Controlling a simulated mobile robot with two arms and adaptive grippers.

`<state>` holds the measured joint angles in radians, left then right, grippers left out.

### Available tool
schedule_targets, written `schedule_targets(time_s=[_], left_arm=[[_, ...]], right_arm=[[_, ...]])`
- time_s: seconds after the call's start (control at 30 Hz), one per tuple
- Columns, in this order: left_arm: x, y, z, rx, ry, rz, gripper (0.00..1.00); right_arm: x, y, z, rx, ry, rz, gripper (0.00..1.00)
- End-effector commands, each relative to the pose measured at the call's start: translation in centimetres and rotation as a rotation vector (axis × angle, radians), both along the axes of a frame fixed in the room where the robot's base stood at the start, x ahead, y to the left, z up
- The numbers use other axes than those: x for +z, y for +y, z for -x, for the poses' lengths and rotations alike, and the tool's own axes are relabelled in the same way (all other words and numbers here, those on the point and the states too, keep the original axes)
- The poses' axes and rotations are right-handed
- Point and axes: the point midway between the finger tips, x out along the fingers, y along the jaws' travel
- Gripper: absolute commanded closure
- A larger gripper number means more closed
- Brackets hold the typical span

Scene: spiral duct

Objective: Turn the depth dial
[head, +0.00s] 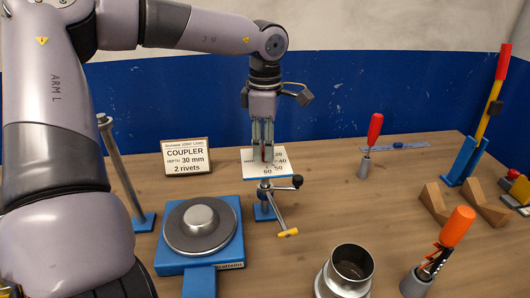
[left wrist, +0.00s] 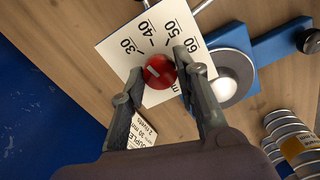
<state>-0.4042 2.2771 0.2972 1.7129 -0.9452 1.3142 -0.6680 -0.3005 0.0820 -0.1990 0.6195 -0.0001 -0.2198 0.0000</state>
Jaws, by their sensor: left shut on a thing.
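The depth dial is a red knob (left wrist: 160,71) on a white plate (left wrist: 118,48) marked 30, 40, 50 and 60. A white mark on the knob lies toward the 30 side; its exact reading is hard to tell. My left gripper (head: 265,158) points down over the plate in the head view, shut on the knob. In the left wrist view its fingers (left wrist: 164,78) stand on either side of the knob. In the head view the fingers mostly hide the knob. A card (head: 186,157) reads COUPLER, depth 30 mm, 2 rivets. My right gripper is not in view.
A small clamp with a lever (head: 279,205) stands just in front of the plate. A blue base with a round grey disc (head: 200,226) is to the left. A metal cylinder (head: 350,270), an orange-handled tool (head: 455,228) and a red-handled screwdriver (head: 374,130) stand to the right.

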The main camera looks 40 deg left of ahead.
Motion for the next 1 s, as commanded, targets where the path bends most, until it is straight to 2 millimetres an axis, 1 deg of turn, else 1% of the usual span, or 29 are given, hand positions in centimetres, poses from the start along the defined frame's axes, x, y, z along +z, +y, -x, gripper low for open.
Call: schedule_targets(time_s=[0.03,0.1,0.4,0.63,1.0], left_arm=[[-0.2,0.1,-0.1,0.039,-0.006,-0.003,0.99],[-0.2,0.0,-0.1,0.089,-0.005,-0.001,0.99],[0.0,0.0,-0.1,0.256,-0.004,-0.001,0.99],[0.1,0.0,-0.1,0.312,-0.004,0.000,0.99],[0.1,0.0,-0.1,0.323,-0.004,0.000,0.99]], right_arm=[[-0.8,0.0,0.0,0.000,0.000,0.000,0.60],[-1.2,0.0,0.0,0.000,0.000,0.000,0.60],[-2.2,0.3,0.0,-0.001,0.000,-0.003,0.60],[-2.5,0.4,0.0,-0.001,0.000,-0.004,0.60],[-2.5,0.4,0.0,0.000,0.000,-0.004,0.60]])
